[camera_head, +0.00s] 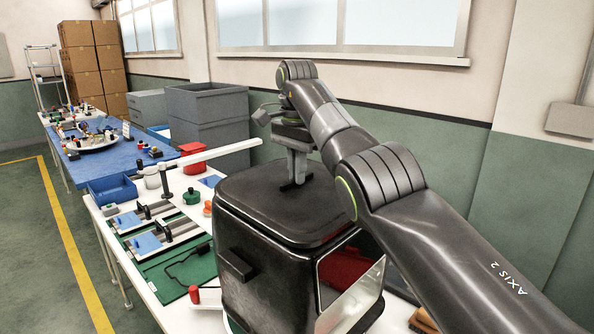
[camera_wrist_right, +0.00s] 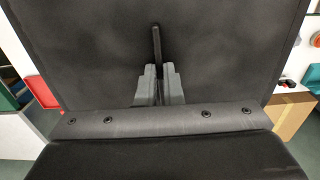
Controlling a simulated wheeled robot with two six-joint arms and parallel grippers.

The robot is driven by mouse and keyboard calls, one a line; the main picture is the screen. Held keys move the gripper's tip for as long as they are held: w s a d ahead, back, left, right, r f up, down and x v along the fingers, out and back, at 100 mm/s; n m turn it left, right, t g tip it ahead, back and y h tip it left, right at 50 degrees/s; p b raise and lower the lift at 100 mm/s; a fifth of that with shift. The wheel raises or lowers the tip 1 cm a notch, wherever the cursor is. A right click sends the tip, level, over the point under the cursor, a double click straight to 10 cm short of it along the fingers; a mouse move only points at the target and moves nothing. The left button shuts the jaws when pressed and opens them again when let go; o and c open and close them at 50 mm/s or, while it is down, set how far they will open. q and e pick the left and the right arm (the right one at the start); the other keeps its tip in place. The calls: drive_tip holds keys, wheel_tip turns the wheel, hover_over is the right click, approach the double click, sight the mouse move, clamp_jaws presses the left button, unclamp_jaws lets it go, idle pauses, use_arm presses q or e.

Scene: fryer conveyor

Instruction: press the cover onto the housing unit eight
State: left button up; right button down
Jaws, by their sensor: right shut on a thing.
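The cover (camera_head: 255,207) is a black, rounded slab on top of the housing unit (camera_head: 262,290), a large black box with a front handle and a window on its right side. The cover lies roughly level with the box top; I cannot tell whether a thin gap is left between them. My right gripper (camera_head: 298,182) points down onto the cover, with its fingers shut on the cover's thin raised grip. In the right wrist view the grey fingers of the right gripper (camera_wrist_right: 158,88) pinch this dark grip (camera_wrist_right: 156,42), and the cover (camera_wrist_right: 90,50) fills the picture. My left gripper is out of view.
A white table (camera_head: 160,285) left of the housing carries a green mat (camera_head: 180,268) with fixtures, a green knob (camera_head: 192,196) and a red box (camera_head: 193,157). A blue table (camera_head: 115,158) with small parts stands farther back. Grey bins (camera_head: 207,115) stand behind.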

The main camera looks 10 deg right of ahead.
drive_tip(key=shift+f, duration=0.15)
drive_tip(key=c, duration=1.2)
unclamp_jaws()
drive_tip(key=shift+o, duration=0.2)
wheel_tip(320, 180, up, 7)
drive_tip(key=p, duration=0.6)
drive_tip(key=shift+p, duration=0.4)
wheel_tip(320, 180, up, 12)
drive_tip(key=p, duration=1.1)
